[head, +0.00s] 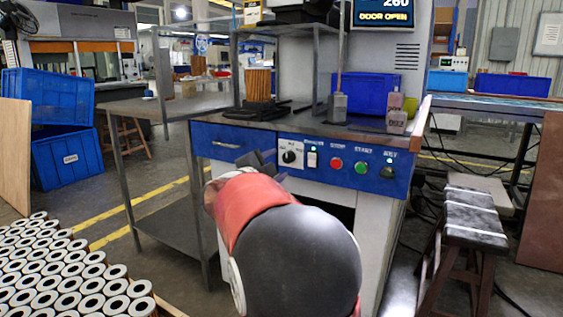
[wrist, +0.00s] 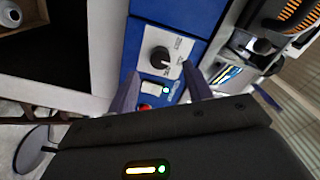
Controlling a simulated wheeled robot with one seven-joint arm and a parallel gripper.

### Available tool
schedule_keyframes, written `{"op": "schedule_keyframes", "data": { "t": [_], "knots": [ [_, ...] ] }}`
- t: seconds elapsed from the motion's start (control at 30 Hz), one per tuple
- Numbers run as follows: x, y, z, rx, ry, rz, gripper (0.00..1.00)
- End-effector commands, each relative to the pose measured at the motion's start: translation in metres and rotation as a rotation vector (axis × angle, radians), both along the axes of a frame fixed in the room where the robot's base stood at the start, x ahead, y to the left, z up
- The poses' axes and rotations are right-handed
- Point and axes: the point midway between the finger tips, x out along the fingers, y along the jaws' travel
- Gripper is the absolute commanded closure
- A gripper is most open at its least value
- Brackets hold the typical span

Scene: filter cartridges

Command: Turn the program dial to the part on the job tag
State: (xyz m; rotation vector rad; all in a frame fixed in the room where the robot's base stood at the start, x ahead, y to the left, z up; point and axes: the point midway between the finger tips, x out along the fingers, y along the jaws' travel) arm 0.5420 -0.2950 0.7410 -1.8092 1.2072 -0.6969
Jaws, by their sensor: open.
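The program dial (head: 291,157) is a round black knob on a white plate at the left part of the blue front panel. In the wrist view the dial (wrist: 159,60) shows with marks around it, too small to read. My gripper (wrist: 160,70) is open, its two fingers on either side of the dial in the picture. I cannot tell how far they are from it, and I see nothing between them. In the head view my gripper (head: 262,161) is partly hidden behind my red and black arm, just left of the dial. I cannot make out a job tag for certain.
A screen (head: 384,14) reads "DOOR OPEN". Small labelled blocks (head: 397,122) stand on the worktop. White cartridges (head: 62,271) fill the lower left.

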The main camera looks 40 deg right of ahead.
Motion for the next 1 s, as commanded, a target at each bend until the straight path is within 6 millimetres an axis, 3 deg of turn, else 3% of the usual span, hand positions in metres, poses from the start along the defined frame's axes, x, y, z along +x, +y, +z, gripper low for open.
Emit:
{"op": "schedule_keyframes", "data": {
  "t": [0.23,0.8,0.93,1.0],
  "knots": [
    [-0.011,0.028,0.0,0.0,0.0,0.001,0.5],
    [-0.013,0.03,0.0,0.0,0.0,0.001,0.5],
    [-0.007,0.041,0.012,-0.01,0.009,0.08,0.5],
    [-0.001,0.059,0.028,-0.028,0.028,0.198,0.5]
  ]
}}
